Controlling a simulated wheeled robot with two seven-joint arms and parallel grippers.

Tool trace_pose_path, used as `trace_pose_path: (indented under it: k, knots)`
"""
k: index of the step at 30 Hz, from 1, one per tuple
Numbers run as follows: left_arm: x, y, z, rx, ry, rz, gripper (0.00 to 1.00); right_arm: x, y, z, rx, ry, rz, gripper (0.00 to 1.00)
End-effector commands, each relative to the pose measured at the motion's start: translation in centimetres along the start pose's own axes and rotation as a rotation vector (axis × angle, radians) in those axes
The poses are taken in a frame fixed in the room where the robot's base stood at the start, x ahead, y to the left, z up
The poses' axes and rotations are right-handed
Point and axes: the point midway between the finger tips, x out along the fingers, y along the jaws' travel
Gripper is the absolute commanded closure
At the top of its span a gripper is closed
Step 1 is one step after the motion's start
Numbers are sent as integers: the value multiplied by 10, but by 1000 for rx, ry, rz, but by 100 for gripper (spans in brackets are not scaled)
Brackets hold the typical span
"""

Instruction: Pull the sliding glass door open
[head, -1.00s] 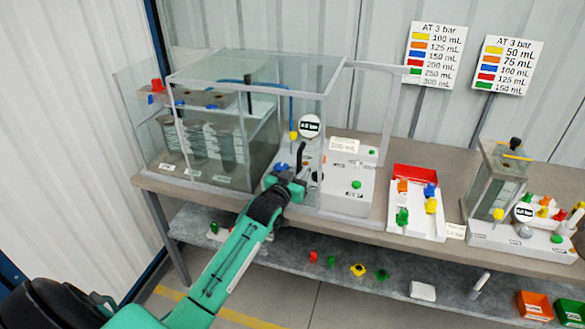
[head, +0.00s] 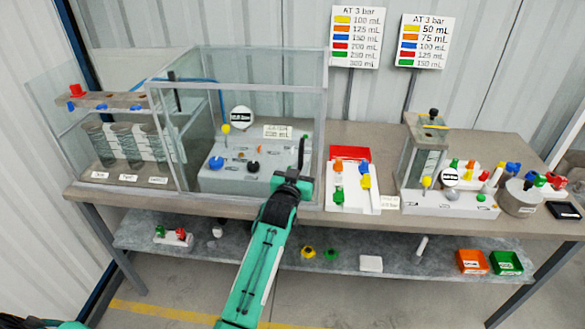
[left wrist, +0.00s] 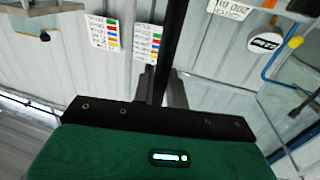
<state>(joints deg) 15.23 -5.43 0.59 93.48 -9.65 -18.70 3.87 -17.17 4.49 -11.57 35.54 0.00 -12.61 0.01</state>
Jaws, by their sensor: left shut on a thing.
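The sliding glass door (head: 270,80) is a clear panel with pale grey edges, in front of the white control panel (head: 215,178). Its black upright handle (head: 301,155) is near its right edge. My left gripper (head: 295,180) reaches the handle from below and is shut on it. In the left wrist view the fingers (left wrist: 163,88) are on both sides of the dark handle bar (left wrist: 170,45); the exact contact is hard to see. The left part of the case, with the grey cylinders (head: 122,145), is beside the door. My right gripper is not in view.
A white tray with a red back (head: 350,153) and coloured knobs stands just right of the case on the table (head: 375,137). A second small pump rig (head: 425,150) is further right. The lower shelf (head: 340,245) holds small parts and orange and green bins.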

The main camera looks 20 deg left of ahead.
Motion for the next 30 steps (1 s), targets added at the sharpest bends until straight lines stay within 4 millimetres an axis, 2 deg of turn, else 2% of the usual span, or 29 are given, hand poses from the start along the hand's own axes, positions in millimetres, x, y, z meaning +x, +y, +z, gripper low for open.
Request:
trace_pose_path:
  k: [9,10,12,13,23,26,30]
  knots:
    - [0,1,-2,0,3,0,100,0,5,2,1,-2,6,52]
    - [0,0,-2,0,3,0,84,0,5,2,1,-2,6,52]
    - [0,0,-1,0,3,0,70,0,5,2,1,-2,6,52]
    - [0,0,-1,0,2,0,68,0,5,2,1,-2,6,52]
    - [-2,0,0,1,1,0,68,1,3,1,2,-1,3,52]
    - [-10,0,2,1,1,-1,68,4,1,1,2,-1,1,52]
    - [-31,0,3,1,1,-1,68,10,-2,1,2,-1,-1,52]
